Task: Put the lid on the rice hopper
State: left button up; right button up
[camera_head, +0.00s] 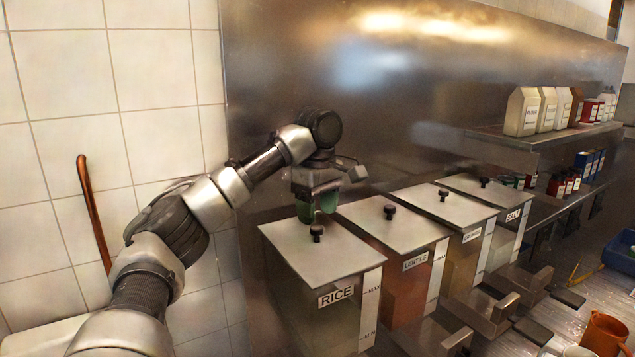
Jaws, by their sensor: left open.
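The rice hopper (322,312) is a clear box with a "RICE" label, at the left end of a row of hoppers. Its flat grey lid (290,252) with a small black knob (317,233) lies on top of it and looks level. My left gripper (317,216) is open, with green fingertips just above and behind the knob. Nothing shows between the fingers. I cannot tell whether the fingers touch the lid. My right gripper is not in view.
Hoppers marked lentils (405,290) and salt (515,232), with another between them, stand to the right, all lidded. A steel wall is close behind. Shelves with cartons (523,112) are at the right. An orange jug (604,334) stands at the lower right.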

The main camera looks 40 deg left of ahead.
pick_arm(q)
notch_tip(320, 180, up, 13)
dwell(1.0)
dwell(0.5)
